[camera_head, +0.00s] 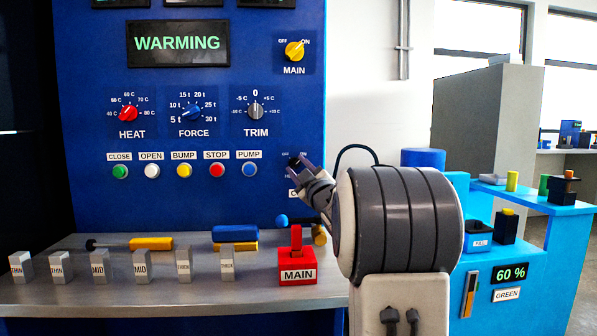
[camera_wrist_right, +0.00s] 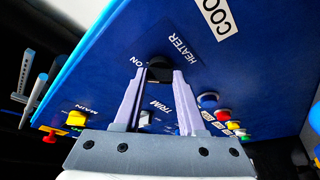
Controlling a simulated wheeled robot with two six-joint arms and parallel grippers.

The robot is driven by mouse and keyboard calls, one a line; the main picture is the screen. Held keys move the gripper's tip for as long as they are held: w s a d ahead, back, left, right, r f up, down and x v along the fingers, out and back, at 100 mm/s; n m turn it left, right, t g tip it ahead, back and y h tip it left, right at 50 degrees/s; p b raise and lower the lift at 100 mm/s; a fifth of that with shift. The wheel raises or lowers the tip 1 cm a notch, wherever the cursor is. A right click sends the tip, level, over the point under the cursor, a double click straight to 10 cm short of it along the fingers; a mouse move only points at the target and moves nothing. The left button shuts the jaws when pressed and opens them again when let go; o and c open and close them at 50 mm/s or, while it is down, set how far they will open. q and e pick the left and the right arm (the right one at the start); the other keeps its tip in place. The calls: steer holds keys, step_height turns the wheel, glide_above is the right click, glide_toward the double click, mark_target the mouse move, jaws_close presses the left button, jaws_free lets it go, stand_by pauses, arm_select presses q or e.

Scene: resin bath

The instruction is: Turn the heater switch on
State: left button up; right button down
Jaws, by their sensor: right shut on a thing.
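The heater switch is a black knob (camera_wrist_right: 159,70) on the blue panel. In the right wrist view it sits between the tips of my right gripper (camera_wrist_right: 160,76), beside the labels HEATER and ON. The fingers close around it from both sides. In the head view my right gripper (camera_head: 299,166) reaches the panel below the yellow main knob, and it hides most of the switch and its HEATER label. Which way the heater knob points cannot be told. My left gripper is not in view.
The display (camera_head: 177,43) reads WARMING. The yellow MAIN knob (camera_head: 294,50) points toward ON. HEAT (camera_head: 129,113), FORCE (camera_head: 193,112) and TRIM (camera_head: 255,110) dials sit left of my gripper.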

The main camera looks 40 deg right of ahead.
steer(key=shift+f, duration=0.1)
steer(key=shift+c, duration=2.4)
jaws_free()
steer(key=v, duration=1)
steer(key=shift+s+p, duration=0.25)
steer(key=shift+p, duration=0.15)
steer(key=shift+a, duration=0.1)
